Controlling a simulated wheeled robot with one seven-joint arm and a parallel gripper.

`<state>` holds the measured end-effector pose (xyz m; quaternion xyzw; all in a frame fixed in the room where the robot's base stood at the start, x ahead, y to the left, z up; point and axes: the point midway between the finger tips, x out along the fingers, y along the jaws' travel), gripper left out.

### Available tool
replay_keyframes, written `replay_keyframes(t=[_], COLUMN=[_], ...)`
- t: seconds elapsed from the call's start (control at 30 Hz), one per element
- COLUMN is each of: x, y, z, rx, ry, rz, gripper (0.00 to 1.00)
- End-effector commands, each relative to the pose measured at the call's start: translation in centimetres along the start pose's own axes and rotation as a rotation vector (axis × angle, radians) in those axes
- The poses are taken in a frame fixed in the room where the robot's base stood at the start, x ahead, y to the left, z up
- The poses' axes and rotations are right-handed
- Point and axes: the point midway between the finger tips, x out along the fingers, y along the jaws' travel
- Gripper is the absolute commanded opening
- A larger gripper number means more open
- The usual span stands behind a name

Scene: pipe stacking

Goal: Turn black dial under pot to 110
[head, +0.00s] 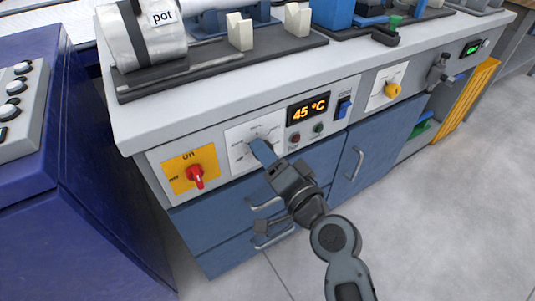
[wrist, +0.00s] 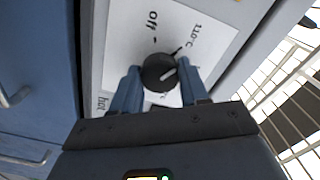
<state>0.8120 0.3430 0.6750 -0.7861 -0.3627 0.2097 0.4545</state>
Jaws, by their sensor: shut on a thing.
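The black dial (wrist: 158,72) is round, with a short white pointer mark, on a white scale plate (wrist: 205,32). In the wrist view the plate reads "off" at upper left, "110°C" at upper right and "hot" at lower left. The mark slants right and slightly up; its exact reading is unclear. My gripper (wrist: 160,80) is shut on the dial, one blue finger on each side. In the head view my gripper (head: 262,151) hides the dial against the panel. The silver pot (head: 142,38), labelled "pot", lies on the counter above.
A display (head: 309,108) reads 45 °C, with small buttons below and a blue switch (head: 343,108) at its right. A red knob (head: 196,176) on a yellow plate sits left of the scale plate. Drawer handles (head: 265,203) stick out below. A dark blue cabinet (head: 60,180) stands at left.

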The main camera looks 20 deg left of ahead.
Motion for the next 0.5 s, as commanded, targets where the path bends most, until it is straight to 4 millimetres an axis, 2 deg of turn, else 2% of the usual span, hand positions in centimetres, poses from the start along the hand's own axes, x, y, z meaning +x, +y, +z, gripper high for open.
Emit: replay_keyframes(t=[0.07,0.1,0.37,0.5], x=[-0.07,-0.07,-0.04,-0.02], y=[0.18,0.18,0.09,0.05], z=[-0.03,-0.03,-0.01,-0.01], rx=[0.000,0.000,-0.001,-0.001], ry=[0.001,0.001,0.001,0.001], rz=[0.003,0.003,0.002,0.001], gripper=[0.14,0.45,0.69,0.69])
